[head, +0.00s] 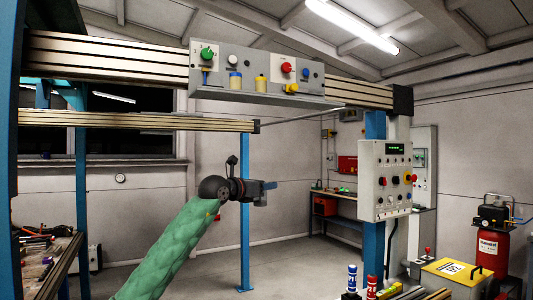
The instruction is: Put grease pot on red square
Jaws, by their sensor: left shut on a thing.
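My left gripper (266,188) is raised in mid-air near the blue post, at the end of my green-sleeved arm. It is shut on a small grey thing (261,200), too small and dark to name for sure. On the overhead panel's ledge stand a blue-and-yellow pot (235,83) and a yellowish pot (262,86). I cannot tell which thing is the grease pot. I make out no red square. My right gripper is not in view.
A beam carries the grey overhead panel (215,90) above my gripper. A blue post (246,240) stands behind it. A control box (385,180) is at the right. Tubes (353,277) stand at the lower right. A cluttered bench (60,255) is at the left. Open floor lies between.

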